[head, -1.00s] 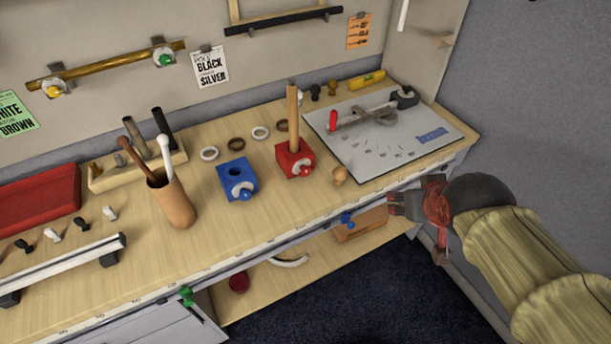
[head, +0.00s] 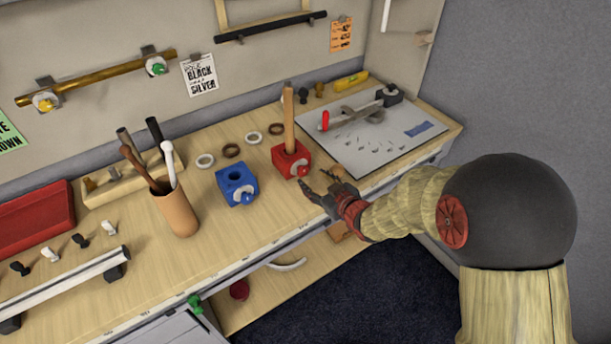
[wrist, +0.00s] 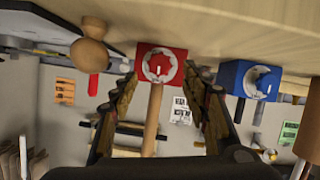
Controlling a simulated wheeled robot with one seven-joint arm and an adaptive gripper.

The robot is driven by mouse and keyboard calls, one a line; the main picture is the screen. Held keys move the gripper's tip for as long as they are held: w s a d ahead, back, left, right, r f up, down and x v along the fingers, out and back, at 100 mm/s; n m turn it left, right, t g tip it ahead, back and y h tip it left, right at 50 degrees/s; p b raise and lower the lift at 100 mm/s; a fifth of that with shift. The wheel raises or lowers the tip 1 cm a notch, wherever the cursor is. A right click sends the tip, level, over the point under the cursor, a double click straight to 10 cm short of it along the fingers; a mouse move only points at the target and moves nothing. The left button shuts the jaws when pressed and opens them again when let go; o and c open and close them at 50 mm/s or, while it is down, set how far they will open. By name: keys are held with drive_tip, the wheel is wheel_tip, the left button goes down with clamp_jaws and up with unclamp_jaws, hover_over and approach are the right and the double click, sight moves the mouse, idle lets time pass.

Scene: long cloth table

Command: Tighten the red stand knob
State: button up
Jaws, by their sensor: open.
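The red stand (head: 287,158) is a red block on the table with a wooden pole (head: 289,115) standing upright in it. Its red knob (head: 302,171) sits on a pale round plate on the front face. In the wrist view the knob (wrist: 159,67) shows upside down, ahead and between my fingers. My gripper (head: 325,190) is open and empty, just in front of the stand and to the right of the knob in the head view. The fingers (wrist: 160,100) frame the red block in the wrist view, apart from the knob.
A blue block with a blue knob (head: 236,182) stands left of the red stand. A wooden knob-shaped piece (head: 338,172) is close behind my gripper; it also shows in the wrist view (wrist: 89,53). A grey board (head: 375,140) lies to the right. A brown cup (head: 176,212) holds rods.

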sight(304, 173)
drive_tip(key=b+x, duration=0.1)
drive_tip(key=x, duration=0.5)
drive_tip(key=shift+w+a+b, duration=0.15)
drive_tip(key=shift+w+b, duration=0.05)
drive_tip(key=shift+b, duration=0.15)
drive_tip(key=shift+c, duration=1)
drive_tip(key=c, duration=1)
drive_tip(key=shift+o, duration=0.2)
